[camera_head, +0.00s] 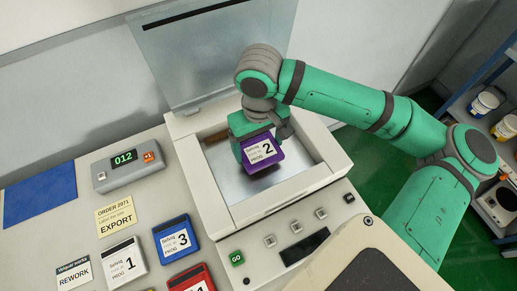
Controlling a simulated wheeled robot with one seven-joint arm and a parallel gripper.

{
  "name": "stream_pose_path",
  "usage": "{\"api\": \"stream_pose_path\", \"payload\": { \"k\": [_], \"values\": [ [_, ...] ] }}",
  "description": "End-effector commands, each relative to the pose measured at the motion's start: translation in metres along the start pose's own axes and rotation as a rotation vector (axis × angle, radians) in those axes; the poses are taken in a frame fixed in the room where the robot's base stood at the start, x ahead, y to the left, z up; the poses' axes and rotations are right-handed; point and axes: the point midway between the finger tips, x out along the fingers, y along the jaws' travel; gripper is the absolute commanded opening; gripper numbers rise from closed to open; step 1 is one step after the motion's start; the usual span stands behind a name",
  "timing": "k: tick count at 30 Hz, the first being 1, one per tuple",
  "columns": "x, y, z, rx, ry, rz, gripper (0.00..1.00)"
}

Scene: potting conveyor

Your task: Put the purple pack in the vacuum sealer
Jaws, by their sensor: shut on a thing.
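The purple pack (261,165) has a white label with the number 2. My gripper (254,144) is shut on it from above, and the fingers hide part of its upper edge. The pack is over the chamber of the vacuum sealer (327,176), inside its rim as seen in the head view. I cannot tell whether it touches the chamber floor. The sealer's clear lid (210,50) stands open at the back. A green GO button (237,258) is on its front panel.
A white pack 1 (124,262), a blue pack 3 (176,239) and a red pack (191,280) lie left of the sealer. A grey box with a 012 display (128,170), an EXPORT note (116,216) and a blue mat (40,194) are also there.

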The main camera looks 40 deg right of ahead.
Motion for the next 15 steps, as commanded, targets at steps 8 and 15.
{"api": "stream_pose_path", "payload": {
  "k": [8, 15],
  "values": [
    [0.028, -0.001, 0.001, -0.002, -0.001, 0.0, 0.56],
    [0.028, -0.001, 0.001, -0.001, 0.0, 0.0, 0.56]
  ]
}}
